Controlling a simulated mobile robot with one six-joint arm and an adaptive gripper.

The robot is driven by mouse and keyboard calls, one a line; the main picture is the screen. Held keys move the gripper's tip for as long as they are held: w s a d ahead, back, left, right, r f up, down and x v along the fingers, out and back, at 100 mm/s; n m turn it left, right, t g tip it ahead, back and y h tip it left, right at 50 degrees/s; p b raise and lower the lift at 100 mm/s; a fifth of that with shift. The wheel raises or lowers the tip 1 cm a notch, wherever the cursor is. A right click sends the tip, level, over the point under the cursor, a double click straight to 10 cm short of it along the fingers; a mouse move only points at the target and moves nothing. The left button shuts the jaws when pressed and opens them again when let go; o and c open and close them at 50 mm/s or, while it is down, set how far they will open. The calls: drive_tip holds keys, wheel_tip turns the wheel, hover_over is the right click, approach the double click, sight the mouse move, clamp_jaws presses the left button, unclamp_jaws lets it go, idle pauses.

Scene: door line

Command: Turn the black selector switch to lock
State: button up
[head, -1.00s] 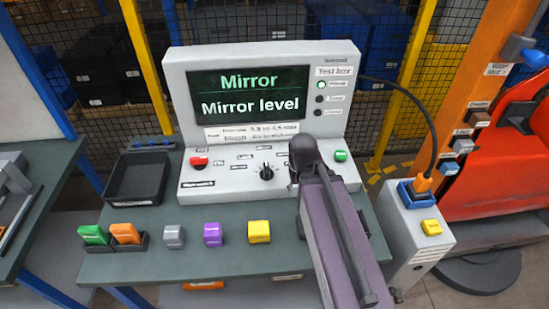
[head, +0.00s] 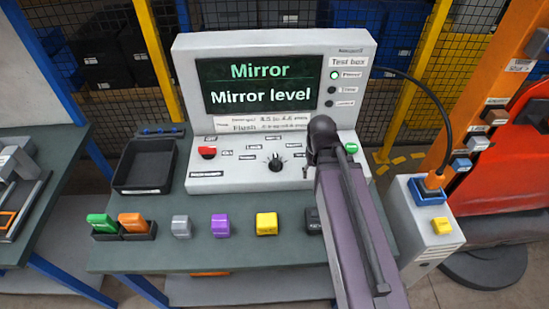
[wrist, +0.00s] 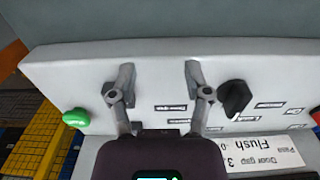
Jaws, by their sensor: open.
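The black selector switch (head: 275,163) sits on the sloping front panel of the grey test box (head: 232,178), among small white labels. A label that seems to read "Lock" (head: 253,147) lies to its upper left. In the wrist view, turned round, the switch (wrist: 235,97) is just right of my gripper (wrist: 159,72). The gripper is open and empty over the panel, its right finger close beside the switch; I cannot tell if they touch. In the head view my arm hides the fingers. The switch's exact pointing direction is unclear.
A green button (head: 351,148) and a red button (head: 207,152) flank the panel. The screen (head: 258,84) reads "Mirror level". A black tray (head: 145,167) stands left. Coloured blocks, including purple (head: 221,225) and yellow (head: 266,223), line the table front.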

drive_tip(key=w+a+r+n+p, duration=0.1)
drive_tip(key=w+a+r+p, duration=0.4)
drive_tip(key=r+p, duration=0.1)
wheel_tip(320, 180, up, 5)
drive_tip(key=p, duration=0.4)
hover_over(276, 159)
drive_tip(key=shift+n, duration=0.4)
drive_tip(key=shift+f, duration=0.25)
wheel_tip(276, 159, down, 13)
drive_tip(key=b, duration=1.3)
drive_tip(key=shift+f+b, duration=0.2)
drive_tip(key=shift+b, duration=0.15)
